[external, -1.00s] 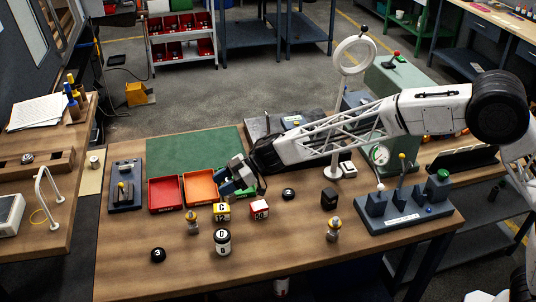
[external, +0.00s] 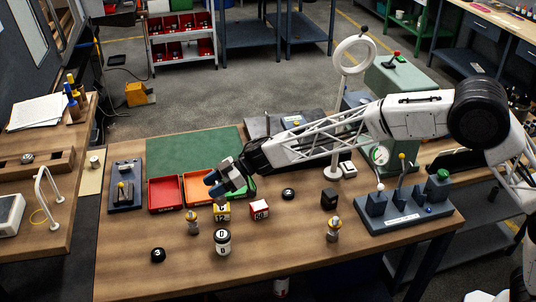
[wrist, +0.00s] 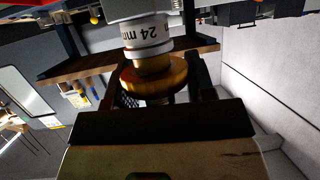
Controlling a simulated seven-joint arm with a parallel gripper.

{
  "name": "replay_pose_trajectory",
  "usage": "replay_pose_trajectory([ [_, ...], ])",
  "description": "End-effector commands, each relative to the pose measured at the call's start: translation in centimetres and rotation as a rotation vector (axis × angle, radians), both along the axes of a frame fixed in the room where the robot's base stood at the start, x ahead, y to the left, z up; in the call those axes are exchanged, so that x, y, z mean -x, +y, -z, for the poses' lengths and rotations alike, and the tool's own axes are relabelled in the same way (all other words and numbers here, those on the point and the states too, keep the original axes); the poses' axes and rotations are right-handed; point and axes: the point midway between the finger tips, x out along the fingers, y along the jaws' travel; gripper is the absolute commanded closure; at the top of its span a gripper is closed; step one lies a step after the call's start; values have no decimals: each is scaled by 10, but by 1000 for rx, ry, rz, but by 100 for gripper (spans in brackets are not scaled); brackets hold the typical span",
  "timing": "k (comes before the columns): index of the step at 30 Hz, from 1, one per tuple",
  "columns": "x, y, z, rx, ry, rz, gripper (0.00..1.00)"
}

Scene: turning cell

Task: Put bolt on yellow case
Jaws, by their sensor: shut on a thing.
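A red tray (external: 165,194) and an orange tray (external: 196,189) lie left. A green thing (external: 239,193) is partly hidden by my gripper. Nearby stand a red block (external: 260,210), a white-and-black jar (external: 222,242) and brass-and-silver parts (external: 192,222) (external: 333,229). The front right bench is mostly clear.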

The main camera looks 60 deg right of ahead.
Motion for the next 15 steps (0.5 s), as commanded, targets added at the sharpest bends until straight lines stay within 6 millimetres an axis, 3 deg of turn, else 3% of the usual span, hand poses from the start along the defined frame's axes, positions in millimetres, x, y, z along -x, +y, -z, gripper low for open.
replay_pose_trajectory([
  [6, 0, 0, 16, 0, -1, 0, 90],
  [15, 0, 0, 16, 0, -1, 0, 90],
])
